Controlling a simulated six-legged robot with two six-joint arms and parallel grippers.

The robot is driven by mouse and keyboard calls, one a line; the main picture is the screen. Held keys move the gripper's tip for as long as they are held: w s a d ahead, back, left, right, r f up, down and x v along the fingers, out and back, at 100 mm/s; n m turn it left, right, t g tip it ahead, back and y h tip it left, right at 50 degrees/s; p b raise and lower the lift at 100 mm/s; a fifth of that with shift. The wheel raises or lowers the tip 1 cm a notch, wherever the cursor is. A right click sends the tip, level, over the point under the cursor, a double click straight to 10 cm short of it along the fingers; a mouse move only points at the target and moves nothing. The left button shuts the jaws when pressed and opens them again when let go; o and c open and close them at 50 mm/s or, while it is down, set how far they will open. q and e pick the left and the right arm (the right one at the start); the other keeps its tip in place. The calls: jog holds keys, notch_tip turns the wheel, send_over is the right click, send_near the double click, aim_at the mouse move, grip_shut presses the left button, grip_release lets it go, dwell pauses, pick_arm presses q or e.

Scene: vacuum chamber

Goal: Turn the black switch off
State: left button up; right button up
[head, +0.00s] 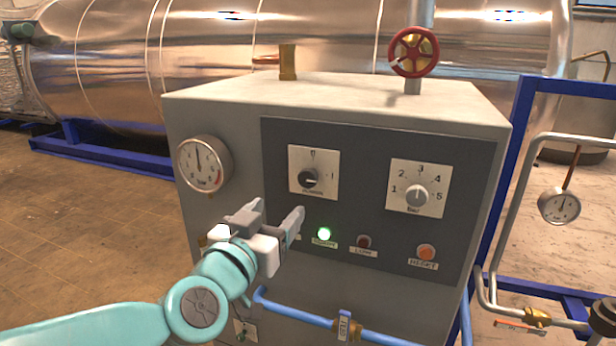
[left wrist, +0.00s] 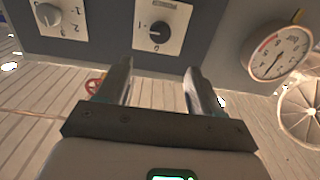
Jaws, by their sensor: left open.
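The black switch (head: 310,179) is a round knob on a white plate at the upper left of the dark control panel. Its pale mark points right, toward the "1"; the "0" is above it. My left gripper (head: 272,214) is open and empty, below and left of the switch, apart from it. In the left wrist view the black switch (left wrist: 158,32) appears upside down, beyond the gap between the open fingers (left wrist: 158,72). Nothing covers the switch. My right gripper is not in view.
A grey selector knob (head: 416,195) is right of the switch. Below are a lit green lamp (head: 324,234), a dark red lamp (head: 364,242) and an orange reset button (head: 426,252). A gauge (head: 205,164) is at left. A red valve wheel (head: 413,52) stands above the cabinet.

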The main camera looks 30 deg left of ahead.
pick_arm(q)
send_near(307, 182)
jog(key=w, duration=0.4)
jog(key=w+a, duration=0.1)
jog(key=shift+w+a+r+p, duration=0.25)
jog(key=shift+w+r+p, duration=0.05)
jog(key=shift+w+p, duration=0.1)
jog(key=x, duration=0.5)
jog(key=shift+f+p, duration=0.25)
jog(key=shift+p, duration=0.15)
jog(key=shift+s+r, duration=0.2)
jog(key=shift+s, duration=0.1)
jog(key=shift+w+f, duration=0.15)
jog(key=shift+w, duration=0.05)
jog(key=shift+c, duration=1.2)
jog(key=shift+w, duration=0.1)
jog(key=c, duration=0.7)
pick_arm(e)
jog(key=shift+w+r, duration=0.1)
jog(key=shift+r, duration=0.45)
